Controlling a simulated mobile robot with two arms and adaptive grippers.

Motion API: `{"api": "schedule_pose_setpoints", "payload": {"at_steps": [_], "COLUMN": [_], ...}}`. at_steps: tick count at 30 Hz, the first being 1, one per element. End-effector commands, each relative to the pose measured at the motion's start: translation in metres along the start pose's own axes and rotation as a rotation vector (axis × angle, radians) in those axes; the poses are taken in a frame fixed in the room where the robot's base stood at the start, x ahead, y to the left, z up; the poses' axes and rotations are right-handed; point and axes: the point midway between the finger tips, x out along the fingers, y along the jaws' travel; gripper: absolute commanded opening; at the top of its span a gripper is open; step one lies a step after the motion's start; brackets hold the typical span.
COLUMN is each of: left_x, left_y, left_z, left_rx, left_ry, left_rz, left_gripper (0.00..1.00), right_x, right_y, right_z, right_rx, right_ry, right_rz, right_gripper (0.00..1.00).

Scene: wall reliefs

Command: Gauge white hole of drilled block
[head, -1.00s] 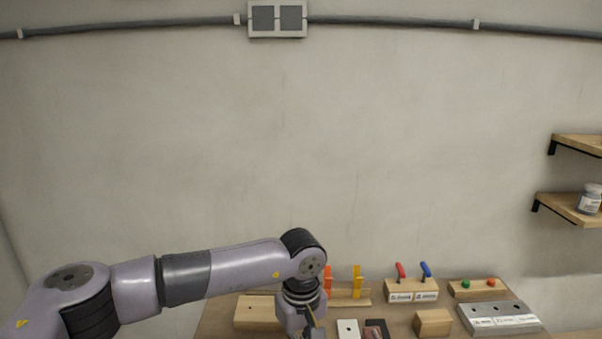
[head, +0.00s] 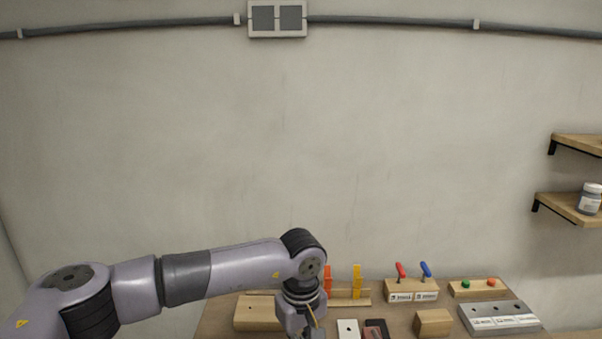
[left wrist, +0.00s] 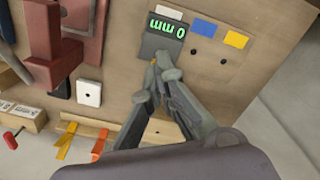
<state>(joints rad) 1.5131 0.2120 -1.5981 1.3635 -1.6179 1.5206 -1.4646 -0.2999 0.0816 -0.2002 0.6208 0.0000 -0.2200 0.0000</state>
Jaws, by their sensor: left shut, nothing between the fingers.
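The drilled block (left wrist: 215,65) is pale wood with white (left wrist: 168,12), blue (left wrist: 203,27) and yellow (left wrist: 236,39) labels in the left wrist view. Small dark holes show by the blue and yellow labels. A dark grey readout (left wrist: 158,46) with green "0 mm" lies in front of the block below the white label; I cannot see the white hole. My left gripper (left wrist: 156,76) is shut and empty, its tips just below the readout. I cannot tell whether they touch the block. In the head view the block (head: 258,315) is left of my left gripper (head: 314,334).
A white plate with a hole (head: 348,329) and a dark red piece (head: 376,329) lie right of the gripper. Orange (head: 327,277) and yellow (head: 357,280) uprights stand behind. A lever box (head: 411,290), a button block (head: 478,287) and a grey panel (head: 499,318) are farther right.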

Motion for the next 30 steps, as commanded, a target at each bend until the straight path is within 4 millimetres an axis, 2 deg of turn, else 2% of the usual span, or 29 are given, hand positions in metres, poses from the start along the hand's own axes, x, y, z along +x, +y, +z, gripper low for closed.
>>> {"api": "schedule_pose_setpoints", "payload": {"at_steps": [30], "left_x": [0.020], "left_y": [0.000], "left_z": [0.000], "left_rx": [0.000], "left_ry": [0.000], "left_rz": [0.000], "left_gripper": [0.00], "right_x": [0.019], "right_y": [-0.003], "right_z": [0.002], "right_rx": [0.002], "right_ry": [0.000], "right_rz": [-0.003], "right_gripper": [0.40]}}
